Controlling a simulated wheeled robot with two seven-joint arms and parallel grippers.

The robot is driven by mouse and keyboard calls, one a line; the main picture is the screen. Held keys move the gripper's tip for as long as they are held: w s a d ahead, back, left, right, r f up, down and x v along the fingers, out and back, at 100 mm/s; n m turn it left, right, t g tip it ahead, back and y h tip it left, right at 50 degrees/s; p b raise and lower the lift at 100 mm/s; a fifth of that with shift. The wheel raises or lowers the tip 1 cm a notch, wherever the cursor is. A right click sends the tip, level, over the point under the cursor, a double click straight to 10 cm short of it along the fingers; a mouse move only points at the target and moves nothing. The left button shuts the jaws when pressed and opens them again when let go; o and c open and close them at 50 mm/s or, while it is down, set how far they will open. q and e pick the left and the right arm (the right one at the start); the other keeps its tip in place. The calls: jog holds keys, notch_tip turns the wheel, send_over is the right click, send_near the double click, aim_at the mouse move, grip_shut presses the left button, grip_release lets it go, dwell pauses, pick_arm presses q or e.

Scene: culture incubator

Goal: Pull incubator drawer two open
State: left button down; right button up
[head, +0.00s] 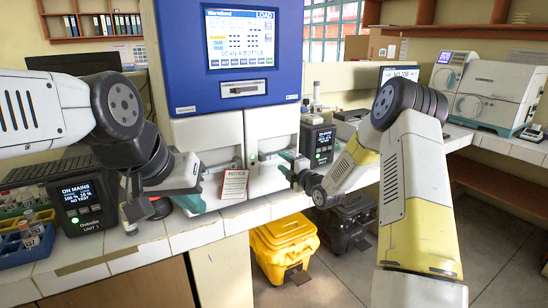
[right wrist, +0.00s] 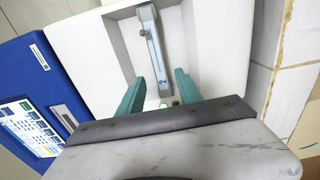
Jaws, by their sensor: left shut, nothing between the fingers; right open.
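The incubator is a blue cabinet (head: 230,95) with a screen above white fronts. The drawer two front (right wrist: 120,45) carries a grey bar handle (right wrist: 152,45) marked 2 in the right wrist view; I see no clear gap showing it pulled out. My right gripper (right wrist: 160,80) is open, its teal fingers on either side of the handle's near end; I cannot tell whether they touch it. In the head view my right gripper (head: 286,165) is at the right white front (head: 270,128).
A notice card (head: 234,186) stands between the grippers. A black Unit 1 device (head: 82,200) and a blue rack of bottles (head: 28,243) are on the left. Another black device (head: 320,145) is right of the incubator.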

aim_at(275, 156)
jog(key=x, duration=0.6)
jog(key=shift+w+a, duration=0.2)
jog(key=shift+w, duration=0.1)
grip_shut()
dwell(1.1)
